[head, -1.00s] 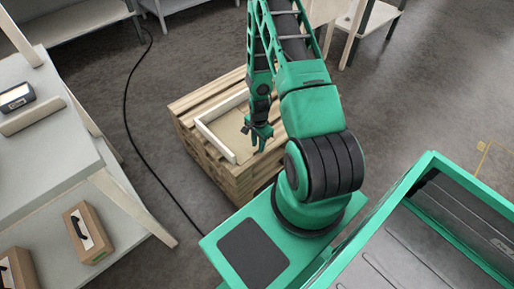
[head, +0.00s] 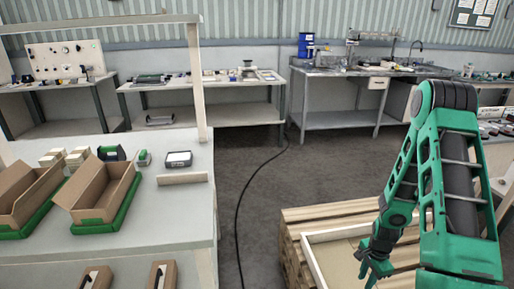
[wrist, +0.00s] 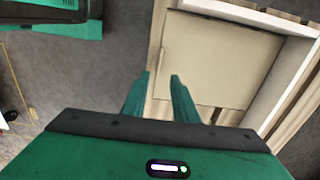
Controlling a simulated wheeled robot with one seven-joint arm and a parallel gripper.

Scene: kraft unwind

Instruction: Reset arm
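My gripper (head: 373,266) hangs at the end of my green arm, in front of a stack of wooden boards (head: 335,213) in the head view. In the wrist view my gripper (wrist: 161,77) shows two green fingers apart with nothing between them. Past the fingertips is a shallow white-rimmed tray (wrist: 289,75) with a flat beige bottom. The same tray (head: 313,262) lies on top of the stack in the head view, partly hidden by my arm.
A light workbench (head: 180,222) on the left holds open cardboard boxes (head: 100,190) in green trays and small devices. Benches (head: 345,76) line the back wall. A black cable (head: 238,215) crosses the open grey floor between workbench and stack.

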